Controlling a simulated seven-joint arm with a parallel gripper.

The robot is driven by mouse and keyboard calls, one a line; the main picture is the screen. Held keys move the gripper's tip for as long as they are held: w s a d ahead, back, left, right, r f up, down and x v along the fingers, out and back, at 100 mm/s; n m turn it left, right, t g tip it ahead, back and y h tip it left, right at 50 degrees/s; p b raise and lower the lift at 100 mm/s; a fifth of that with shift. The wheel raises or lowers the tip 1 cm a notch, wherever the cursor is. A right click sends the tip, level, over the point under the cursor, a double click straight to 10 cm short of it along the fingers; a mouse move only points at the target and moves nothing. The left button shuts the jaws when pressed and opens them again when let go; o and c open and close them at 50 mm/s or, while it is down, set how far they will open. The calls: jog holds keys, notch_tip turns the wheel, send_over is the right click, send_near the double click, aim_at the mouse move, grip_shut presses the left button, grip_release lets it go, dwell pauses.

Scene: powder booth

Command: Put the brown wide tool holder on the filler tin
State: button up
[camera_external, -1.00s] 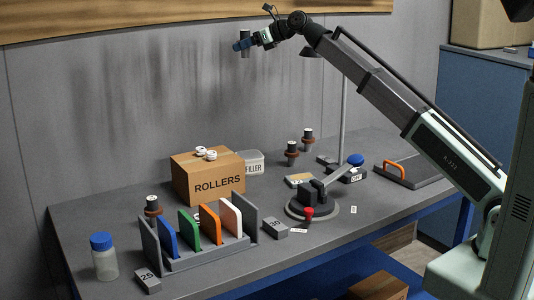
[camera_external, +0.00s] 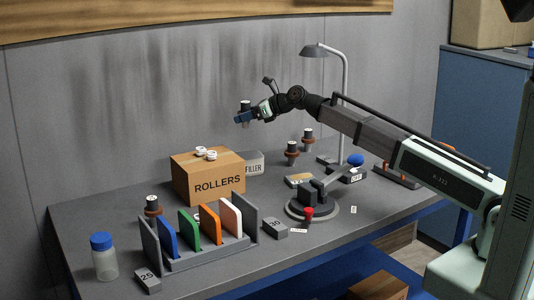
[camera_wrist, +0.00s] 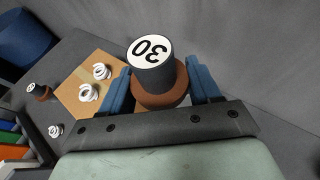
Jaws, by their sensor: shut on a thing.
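My gripper (camera_external: 243,118) is shut on a tool holder (camera_wrist: 155,70) with a dark cylinder top, a white "30" label and a wide brown collar. The blue fingers (camera_wrist: 162,92) clasp the collar from both sides. The holder also shows in the external view (camera_external: 245,106), upright and high above the bench. The filler tin (camera_external: 254,164) is a grey tin marked "FILLER" on the bench, below and slightly right of the held holder in the picture. Its left part is hidden by the rollers box.
The rollers box (camera_external: 208,180) has white coils on top. Two tool holders (camera_external: 291,152) stand right of the tin, another (camera_external: 152,206) at left. A lamp (camera_external: 342,90), a rack of coloured plates (camera_external: 200,245) and a blue-capped jar (camera_external: 103,256) are also around.

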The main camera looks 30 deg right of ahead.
aim_at(247, 160)
jog(key=shift+f, duration=5.75)
jog(key=shift+f, duration=0.1)
jog(key=o, duration=1.5)
jog(key=shift+s+d, duration=0.1)
jog(key=v, duration=1.2)
